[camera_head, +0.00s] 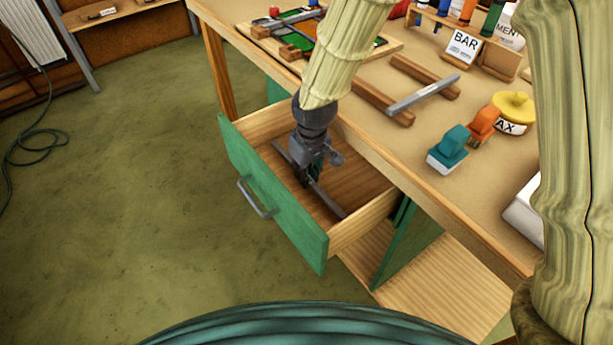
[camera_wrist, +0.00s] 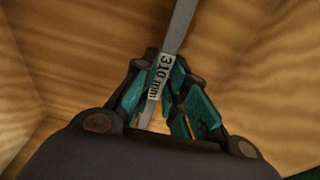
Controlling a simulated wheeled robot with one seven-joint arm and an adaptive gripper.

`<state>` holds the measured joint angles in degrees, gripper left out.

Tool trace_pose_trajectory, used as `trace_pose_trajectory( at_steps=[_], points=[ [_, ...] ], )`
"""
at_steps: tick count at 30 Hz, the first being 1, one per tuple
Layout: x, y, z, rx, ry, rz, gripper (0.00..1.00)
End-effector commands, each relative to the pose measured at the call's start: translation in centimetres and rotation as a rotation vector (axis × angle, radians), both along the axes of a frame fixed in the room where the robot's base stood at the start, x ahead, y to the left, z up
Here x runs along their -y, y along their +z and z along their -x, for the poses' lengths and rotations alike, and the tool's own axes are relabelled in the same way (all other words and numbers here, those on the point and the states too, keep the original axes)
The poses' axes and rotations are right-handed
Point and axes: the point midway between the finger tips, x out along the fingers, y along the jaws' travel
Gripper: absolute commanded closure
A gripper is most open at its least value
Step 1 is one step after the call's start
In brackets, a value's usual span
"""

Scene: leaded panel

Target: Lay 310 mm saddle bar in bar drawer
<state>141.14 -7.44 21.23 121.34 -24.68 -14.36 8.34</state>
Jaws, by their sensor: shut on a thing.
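The open bar drawer (camera_head: 276,212) has a green front and light wooden sides, and it juts from under the bench. My gripper (camera_head: 308,182) reaches down inside it. It is shut on a long grey saddle bar (camera_head: 328,200), which runs lengthwise inside the drawer. In the wrist view the bar (camera_wrist: 181,22) carries a "310 mm" label and passes between the teal fingers (camera_wrist: 168,100). The drawer's wood surrounds it there. I cannot tell whether the bar touches the drawer floor.
On the bench, another grey bar (camera_head: 424,94) rests across two wooden blocks. A "BAR" card (camera_head: 463,46), a teal block (camera_head: 448,150), an orange block (camera_head: 483,124) and a yellow-lidded tub (camera_head: 512,110) stand nearby. A leaded panel (camera_head: 300,36) lies at the back. An open green door (camera_head: 408,245) hangs below the bench.

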Motion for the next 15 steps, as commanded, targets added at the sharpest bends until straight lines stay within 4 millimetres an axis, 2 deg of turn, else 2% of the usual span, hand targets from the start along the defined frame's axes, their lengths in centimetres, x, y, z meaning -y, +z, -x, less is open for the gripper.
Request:
trace_pose_trajectory(
  at_steps=[4,15],
  points=[
    [0.0,-1.5,0.0,0.001,0.001,0.001,1.00],
    [0.0,-1.8,0.0,0.001,0.000,0.000,1.00]
  ],
)
